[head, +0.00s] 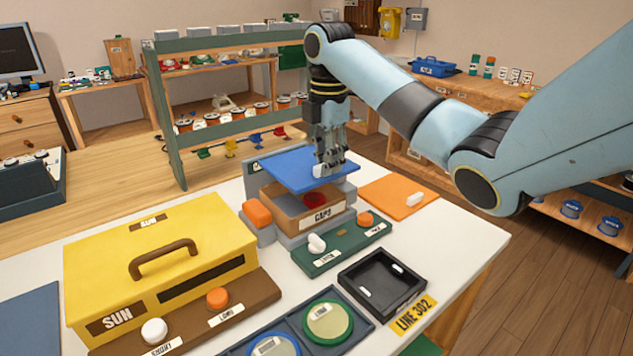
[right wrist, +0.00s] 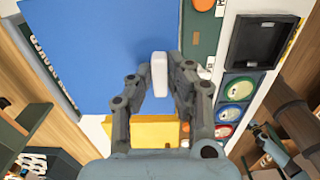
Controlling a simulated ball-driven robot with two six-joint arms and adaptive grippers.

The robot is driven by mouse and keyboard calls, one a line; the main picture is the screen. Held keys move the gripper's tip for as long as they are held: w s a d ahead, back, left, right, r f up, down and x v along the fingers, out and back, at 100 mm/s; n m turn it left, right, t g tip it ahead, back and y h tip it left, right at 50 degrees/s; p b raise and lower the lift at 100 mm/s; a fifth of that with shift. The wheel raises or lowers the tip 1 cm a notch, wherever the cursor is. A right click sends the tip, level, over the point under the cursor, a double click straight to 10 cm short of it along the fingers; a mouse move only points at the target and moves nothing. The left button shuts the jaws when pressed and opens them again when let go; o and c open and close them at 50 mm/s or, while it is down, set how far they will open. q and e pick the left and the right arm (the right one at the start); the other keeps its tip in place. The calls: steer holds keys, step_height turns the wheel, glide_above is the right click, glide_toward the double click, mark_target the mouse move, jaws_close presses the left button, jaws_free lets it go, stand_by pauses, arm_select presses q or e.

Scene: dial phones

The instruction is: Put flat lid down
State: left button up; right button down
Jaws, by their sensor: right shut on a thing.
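A flat blue lid (head: 290,168) with a white knob (right wrist: 160,74) is in the grasp of my right gripper (head: 328,168). The fingers are shut on the knob, near the lid's right side in the head view. The blue lid (right wrist: 95,50) fills much of the right wrist view. It is over the open box labelled CAPS (head: 290,205), with its far part covering the box's back. A gap shows between the lid and the front rim, and a red thing (head: 314,198) is visible inside.
An orange flat lid (head: 380,193) with a white knob lies right of the box. A green button panel (head: 345,240) and black tray (head: 375,290) are in front. A yellow SUN case (head: 150,255) stands left. Bare white tabletop shows at the right edge.

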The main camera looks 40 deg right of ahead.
mark_target(319, 185)
steer(key=shift+w+a+f, duration=0.3)
steer(key=shift+a+f, duration=0.2)
steer(key=shift+a, duration=0.25)
step_height(319, 185, down, 4)
arm_select(q)
steer(key=shift+w, duration=0.3)
arm_select(e)
steer(key=shift+f, duration=0.15)
steer(key=shift+f, duration=0.1)
steer(key=c, duration=1.3)
jaws_free()
steer(key=shift+f, duration=0.1)
arm_select(q)
steer(key=shift+s, duration=0.1)
arm_select(e)
steer(key=shift+o, duration=0.2)
